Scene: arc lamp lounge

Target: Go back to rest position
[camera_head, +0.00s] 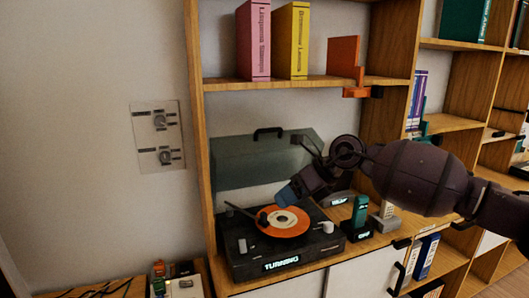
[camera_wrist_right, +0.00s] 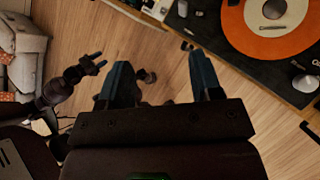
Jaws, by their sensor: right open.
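My right gripper (camera_head: 287,194) reaches in from the right in the head view, with its blue fingertips just above the back edge of the orange record. In the right wrist view its two blue fingers (camera_wrist_right: 160,62) are spread apart with nothing between them. The black turntable (camera_head: 246,254) stands on the cabinet with its lid (camera_head: 240,160) raised. The orange record (camera_head: 270,226) lies on it, and also shows at the top right of the right wrist view (camera_wrist_right: 240,30). My left gripper is not seen in the head view.
A green-topped device (camera_head: 360,211) and a grey one (camera_head: 385,218) stand right of the turntable. A shelf above holds pink (camera_head: 254,40) and yellow (camera_head: 291,40) books. A wall panel (camera_head: 159,136) is at left. Wooden floor (camera_wrist_right: 160,45) is open below the gripper.

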